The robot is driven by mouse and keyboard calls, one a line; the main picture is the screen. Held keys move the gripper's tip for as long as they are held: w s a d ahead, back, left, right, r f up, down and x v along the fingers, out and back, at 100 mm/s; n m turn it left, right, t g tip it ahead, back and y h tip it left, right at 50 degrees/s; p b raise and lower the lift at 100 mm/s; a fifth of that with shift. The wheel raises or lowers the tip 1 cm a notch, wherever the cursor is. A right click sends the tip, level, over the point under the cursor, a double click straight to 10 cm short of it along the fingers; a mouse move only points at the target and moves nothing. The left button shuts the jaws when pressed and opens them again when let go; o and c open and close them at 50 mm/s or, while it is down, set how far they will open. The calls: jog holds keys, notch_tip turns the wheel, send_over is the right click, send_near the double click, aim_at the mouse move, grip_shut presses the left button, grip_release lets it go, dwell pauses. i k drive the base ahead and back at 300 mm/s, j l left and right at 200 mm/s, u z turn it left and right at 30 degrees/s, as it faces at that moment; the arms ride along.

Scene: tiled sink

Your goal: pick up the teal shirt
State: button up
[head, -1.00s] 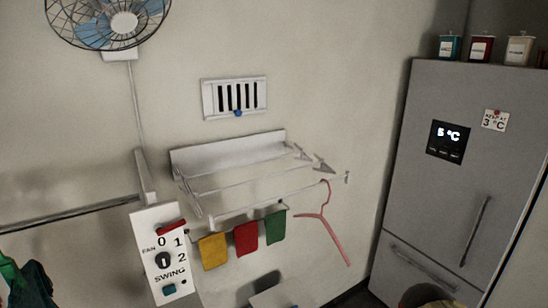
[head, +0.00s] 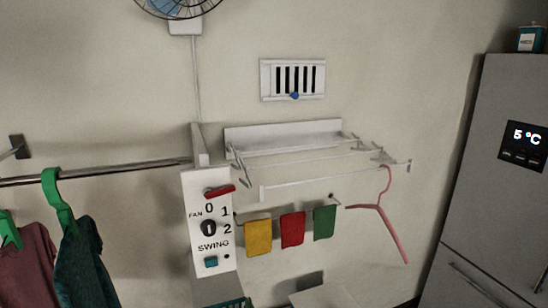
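A dark teal garment, which looks like the teal shirt (head: 88,265), hangs from a green hanger (head: 58,205) at the lower left. The hanger hooks over a metal rail (head: 120,170) fixed along the wall. The lower part of the shirt is cut off by the bottom edge. My gripper is not in view.
A maroon garment (head: 25,265) hangs left of the teal one. A fan control panel (head: 212,225) stands at the rail's right end. A wall drying rack (head: 300,160) holds a pink hanger (head: 380,215); yellow, red and green cloths hang below. A fridge (head: 500,190) stands at right.

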aim_at(81, 279)
jog(key=u, duration=1.95)
